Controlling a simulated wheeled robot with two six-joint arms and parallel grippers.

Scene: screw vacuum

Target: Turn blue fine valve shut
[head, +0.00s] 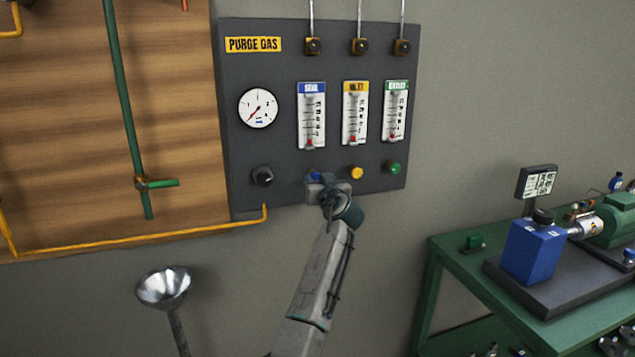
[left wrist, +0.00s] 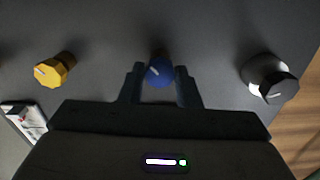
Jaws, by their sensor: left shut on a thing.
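The blue fine valve (head: 314,176) is a small knob below the blue-topped flow meter (head: 311,116) on the dark purge gas panel. In the head view my left gripper (head: 321,181) is at it and hides most of it. In the left wrist view the blue knob (left wrist: 158,71) sits between the two fingers of my left gripper (left wrist: 160,85), which is shut on it. A pale mark shows on the knob's face. The red float of the blue-topped meter sits near the bottom of its scale. My right gripper is not in view.
A yellow knob (head: 356,172), a green knob (head: 394,168) and a black knob (head: 262,176) share the row. A round gauge (head: 258,108) is above. A yellow pipe (head: 150,239) runs at lower left. A green bench (head: 470,262) with a blue device (head: 533,250) stands right.

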